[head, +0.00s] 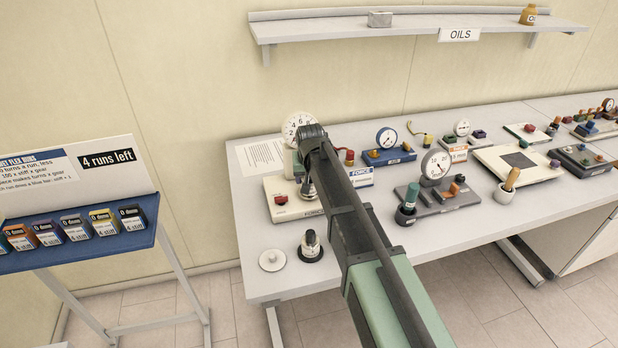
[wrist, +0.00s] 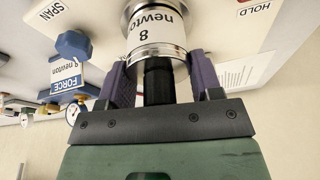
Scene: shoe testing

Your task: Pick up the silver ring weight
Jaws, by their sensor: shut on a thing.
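The silver ring weight (wrist: 157,38) has shiny silver rims, a white label reading "8 newton" and a black stem (wrist: 158,85). My gripper (wrist: 158,72) is shut on it, with one purple jaw pad on each side of the black stem. In the head view the weight (head: 308,191) shows just below the end of my arm, over the white force tester (head: 284,207) at the left of the bench. My arm hides part of the tester, and I cannot tell whether the weight touches it.
A dark-based weight (head: 311,248) and a pale knobbed disc (head: 271,260) stand at the bench's front left. A round dial (head: 297,125) stands behind my gripper. More testers, including a grey one (head: 437,197), stand to the right. A blue rack (head: 75,240) is at left.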

